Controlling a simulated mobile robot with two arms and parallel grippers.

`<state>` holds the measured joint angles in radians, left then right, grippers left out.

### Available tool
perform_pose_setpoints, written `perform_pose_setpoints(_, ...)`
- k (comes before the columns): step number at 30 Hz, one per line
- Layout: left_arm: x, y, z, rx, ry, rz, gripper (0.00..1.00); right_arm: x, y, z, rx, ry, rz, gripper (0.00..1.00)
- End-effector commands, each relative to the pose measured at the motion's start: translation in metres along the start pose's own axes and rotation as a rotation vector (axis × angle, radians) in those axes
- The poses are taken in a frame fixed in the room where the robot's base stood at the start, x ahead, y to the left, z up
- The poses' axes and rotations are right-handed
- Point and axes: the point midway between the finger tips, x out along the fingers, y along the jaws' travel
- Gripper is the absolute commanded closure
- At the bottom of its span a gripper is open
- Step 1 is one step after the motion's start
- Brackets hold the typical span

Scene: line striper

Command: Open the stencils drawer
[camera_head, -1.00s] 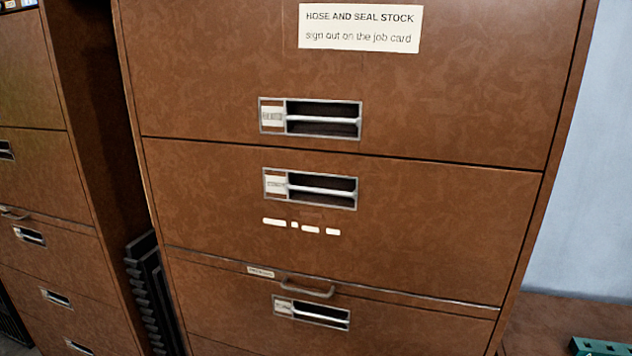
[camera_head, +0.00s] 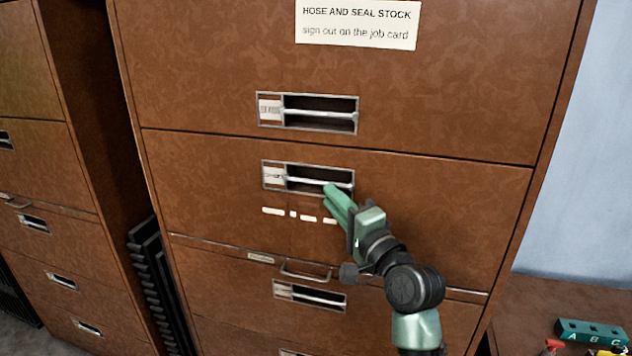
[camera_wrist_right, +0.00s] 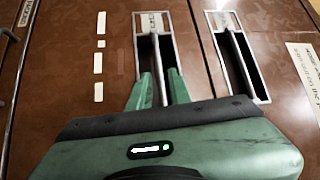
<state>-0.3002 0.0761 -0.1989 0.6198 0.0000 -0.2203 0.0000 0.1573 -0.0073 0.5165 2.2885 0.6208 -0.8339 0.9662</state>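The drawer (camera_head: 430,200) in the middle of the brown cabinet has a recessed metal handle (camera_head: 300,178) with a small white label too blurred to read surely. White dashes (camera_head: 305,217) are marked below it. The drawer is shut. My right gripper (camera_head: 335,190) is at the right part of this handle. In the right wrist view the gripper (camera_wrist_right: 160,85) has its two green fingers apart, one on each side of the handle bar (camera_wrist_right: 161,60); contact cannot be told. My left gripper is not in view.
Another recessed handle (camera_head: 308,112) is on the drawer above, under a "HOSE AND SEAL STOCK" sign (camera_head: 355,24). A drawer below has a bow handle (camera_head: 305,272) and a recessed one. A second cabinet (camera_head: 35,170) stands left. A green lettered block (camera_head: 590,332) is at lower right.

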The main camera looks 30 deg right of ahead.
Motion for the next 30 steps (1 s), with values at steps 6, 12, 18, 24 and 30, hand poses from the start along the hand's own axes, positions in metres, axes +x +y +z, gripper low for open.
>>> perform_pose_setpoints(6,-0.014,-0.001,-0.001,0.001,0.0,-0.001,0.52,0.035,-0.002,0.001,-0.002,-0.003,0.003,0.81)
perform_pose_setpoints(12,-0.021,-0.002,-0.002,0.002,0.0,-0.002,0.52,0.062,-0.001,0.001,-0.004,-0.003,0.005,0.81)
perform_pose_setpoints(18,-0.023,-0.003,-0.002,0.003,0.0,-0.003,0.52,0.072,0.001,0.002,-0.006,-0.003,0.006,0.81)
perform_pose_setpoints(24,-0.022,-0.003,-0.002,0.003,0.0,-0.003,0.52,0.072,0.002,0.002,-0.006,-0.003,0.006,0.81)
perform_pose_setpoints(30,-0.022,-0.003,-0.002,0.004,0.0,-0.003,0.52,0.071,0.002,0.002,-0.007,-0.003,0.006,1.0)
